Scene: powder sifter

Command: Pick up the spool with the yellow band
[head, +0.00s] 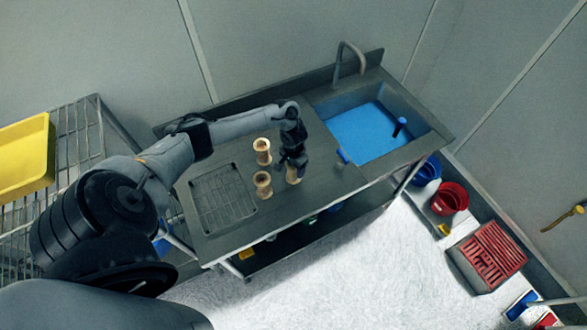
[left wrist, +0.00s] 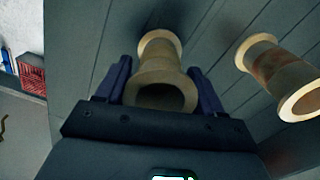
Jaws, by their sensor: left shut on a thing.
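My left gripper (head: 293,160) is over the sink counter, shut on a pale tan spool (head: 292,176). In the left wrist view the held spool (left wrist: 160,72) sits between the two dark fingers, its open end facing the camera. Its band colour is hard to make out. A second spool (head: 262,151) with a brownish band stands left of the gripper, and a third spool (head: 262,184) stands nearer the front edge. One of these, with a reddish-brown band (left wrist: 272,68), shows at right in the left wrist view. I cannot tell whether the held spool touches the counter. My right gripper is not in view.
A wire rack (head: 222,197) lies on the counter's left part. The blue sink basin (head: 370,132) with a tall faucet (head: 350,58) is to the right. A small blue-tipped object (head: 342,156) is right of the gripper. A yellow bin (head: 25,158) stands on shelving at left.

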